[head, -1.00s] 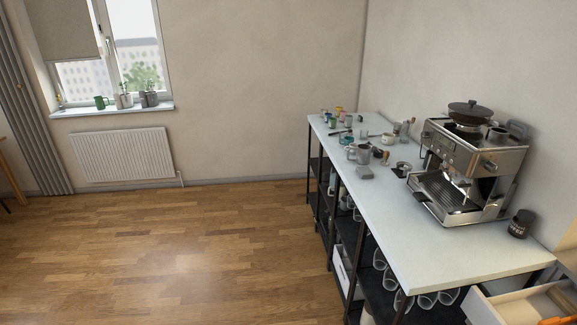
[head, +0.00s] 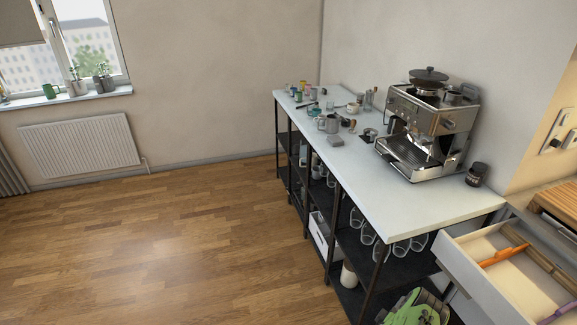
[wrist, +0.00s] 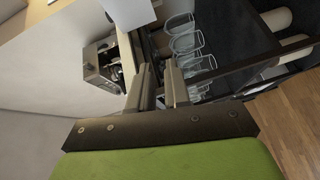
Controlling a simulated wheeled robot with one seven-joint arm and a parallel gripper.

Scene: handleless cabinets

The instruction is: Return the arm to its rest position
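My gripper (wrist: 158,75) shows in the wrist view, its two grey fingers pointing away from the green palm, with a narrow gap between them. Nothing shows held between the fingers. In the head view a green part of my arm (head: 418,308) shows at the bottom edge, in front of the shelf and left of the open drawer; the fingers cannot be made out there.
An open drawer (head: 462,250) with an orange-handled utensil juts out at the lower right. A white counter (head: 360,195) carries a coffee machine (head: 428,125) and cups. Glasses (wrist: 186,45) hang under it. The wooden floor (head: 150,250) at left is clear.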

